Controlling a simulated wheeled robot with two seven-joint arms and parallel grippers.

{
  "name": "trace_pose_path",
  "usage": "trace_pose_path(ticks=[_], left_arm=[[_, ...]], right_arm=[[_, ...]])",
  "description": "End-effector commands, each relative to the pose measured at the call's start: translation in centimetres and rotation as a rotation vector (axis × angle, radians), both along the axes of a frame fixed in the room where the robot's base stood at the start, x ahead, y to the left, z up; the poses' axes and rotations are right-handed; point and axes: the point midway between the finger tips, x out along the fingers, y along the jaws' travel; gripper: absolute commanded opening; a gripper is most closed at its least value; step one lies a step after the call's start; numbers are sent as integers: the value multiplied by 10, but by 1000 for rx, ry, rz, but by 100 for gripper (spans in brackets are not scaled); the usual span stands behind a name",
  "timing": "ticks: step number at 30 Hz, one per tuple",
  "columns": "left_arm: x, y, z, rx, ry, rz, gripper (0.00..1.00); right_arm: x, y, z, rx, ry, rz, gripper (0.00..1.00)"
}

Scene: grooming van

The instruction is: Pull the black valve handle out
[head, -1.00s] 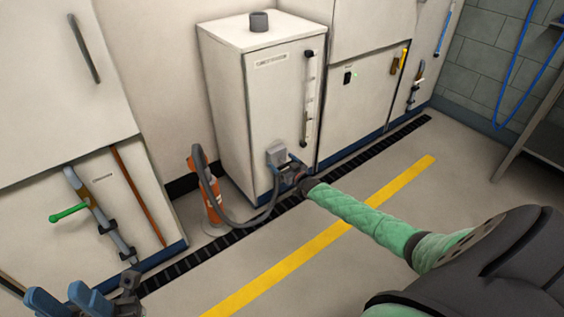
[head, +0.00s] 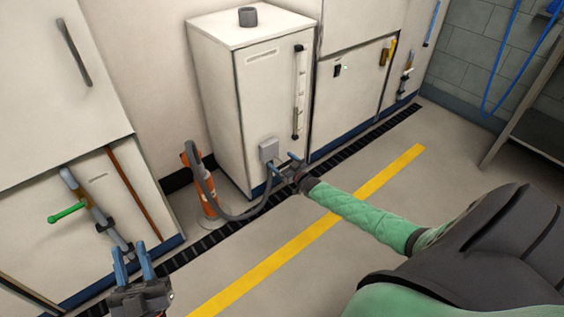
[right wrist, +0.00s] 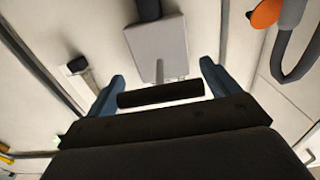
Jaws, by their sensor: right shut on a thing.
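The black valve handle (right wrist: 160,94) is a short dark bar in the right wrist view. It spans the gap between the blue fingers of my right gripper (right wrist: 162,90), which is shut on it end to end. A thin grey stem runs from the bar to a grey box (right wrist: 157,52) on the white cabinet; the box also shows in the head view (head: 269,150). In the head view my right gripper (head: 284,165) is in front of the box, a little apart from it, and hides the handle. My left gripper (head: 132,262) is open and empty at the lower left.
A grey hose (head: 243,214) runs from below the grey box to an orange cylinder (head: 205,190) on the floor. A pipe with a green lever (head: 68,213) is at the left. The floor around the yellow stripe (head: 377,181) is clear.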

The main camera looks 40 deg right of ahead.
Motion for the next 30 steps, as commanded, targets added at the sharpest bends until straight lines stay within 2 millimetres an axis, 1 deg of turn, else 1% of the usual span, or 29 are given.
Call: trace_pose_path(ticks=[4, 5, 6, 14, 17, 19, 20, 21, 22, 30], left_arm=[[0, 0, 1, 0, -1, 0, 33], [0, 0, 1, -1, -2, 0, 33], [0, 0, 1, -1, -2, 0, 33], [-1, 0, 1, 1, -2, -1, 33], [0, 0, 0, 1, 6, -2, 33], [3, -1, -4, 5, 26, -3, 33], [5, -2, -8, 10, 42, -4, 33], [10, -3, -23, 20, 82, -4, 33], [12, -4, -32, 27, 109, -4, 33], [24, -10, -83, 70, 278, -15, 33]], right_arm=[[0, 0, 0, 0, 0, 0, 47], [0, 0, 0, 0, 0, 0, 94], [0, 0, 0, 0, 0, 0, 100], [-1, 0, 0, 0, 0, 0, 100], [-4, 0, 0, 0, 1, 0, 100], [-9, -1, -1, 1, 2, 0, 100], [-12, -1, -1, 1, 2, -1, 100], [-15, -2, 0, 1, 2, -1, 100], [-18, -2, 0, 1, 2, -1, 100], [-47, -4, 0, 1, 2, 0, 100]])
